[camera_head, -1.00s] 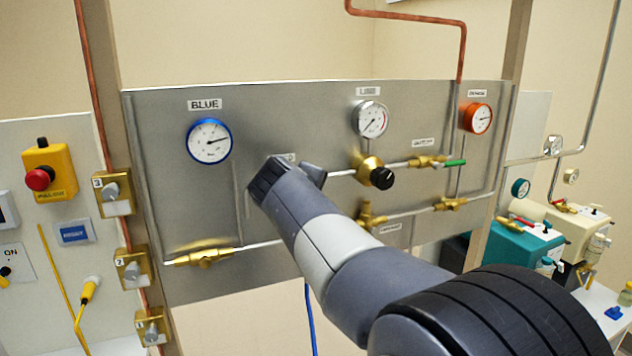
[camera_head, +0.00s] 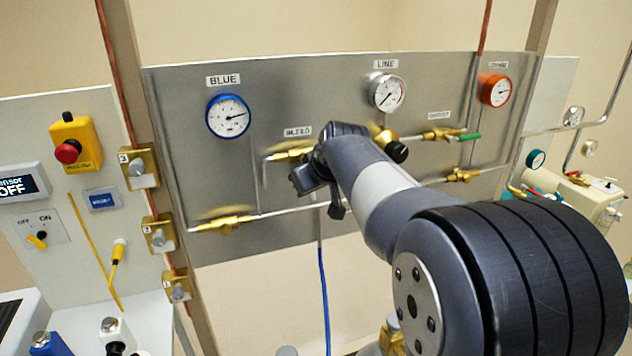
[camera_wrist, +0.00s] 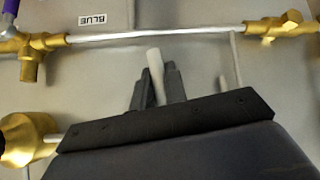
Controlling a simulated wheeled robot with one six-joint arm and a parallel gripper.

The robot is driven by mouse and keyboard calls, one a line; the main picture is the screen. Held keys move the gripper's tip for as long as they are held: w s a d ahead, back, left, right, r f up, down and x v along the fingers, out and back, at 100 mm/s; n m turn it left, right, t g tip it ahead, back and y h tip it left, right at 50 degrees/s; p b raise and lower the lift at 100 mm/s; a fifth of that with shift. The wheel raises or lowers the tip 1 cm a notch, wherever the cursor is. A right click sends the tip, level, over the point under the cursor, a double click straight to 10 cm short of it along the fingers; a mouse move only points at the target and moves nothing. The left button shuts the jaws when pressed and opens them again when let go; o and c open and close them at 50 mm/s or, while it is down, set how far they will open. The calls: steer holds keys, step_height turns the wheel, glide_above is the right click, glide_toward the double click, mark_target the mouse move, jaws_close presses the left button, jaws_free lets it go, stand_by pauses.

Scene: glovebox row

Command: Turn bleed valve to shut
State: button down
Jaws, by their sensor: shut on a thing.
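The bleed valve (camera_head: 293,155) is a brass fitting on the steel panel, under the BLEED label. My gripper (camera_head: 312,178) is in front of the panel just right of and below this fitting, and hides part of it. In the wrist view my gripper (camera_wrist: 156,85) has its two dark fingers closed around a pale, narrow handle (camera_wrist: 154,62), whose end sticks out past the fingertips. The handle's base is hidden by the fingers, and its exact angle to the pipe is hard to tell.
The steel panel (camera_head: 250,90) carries a blue gauge (camera_head: 228,116), a line gauge (camera_head: 387,93) and an orange gauge (camera_head: 494,90). A lower brass valve (camera_head: 222,225) and a green-handled valve (camera_head: 440,134) flank my gripper. A blue hose (camera_head: 324,290) hangs below.

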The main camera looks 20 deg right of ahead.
steer(key=shift+a+f+m+y+b, duration=0.1)
steer(key=shift+a+m+y+b, duration=0.25)
steer(key=shift+y, duration=0.35)
steer(key=shift+a, duration=0.1)
steer(key=c, duration=1.4)
jaws_free()
steer(key=shift+c, duration=0.2)
steer(key=b+v, duration=0.1)
steer(key=v, duration=1)
steer(key=shift+w+f, duration=0.1)
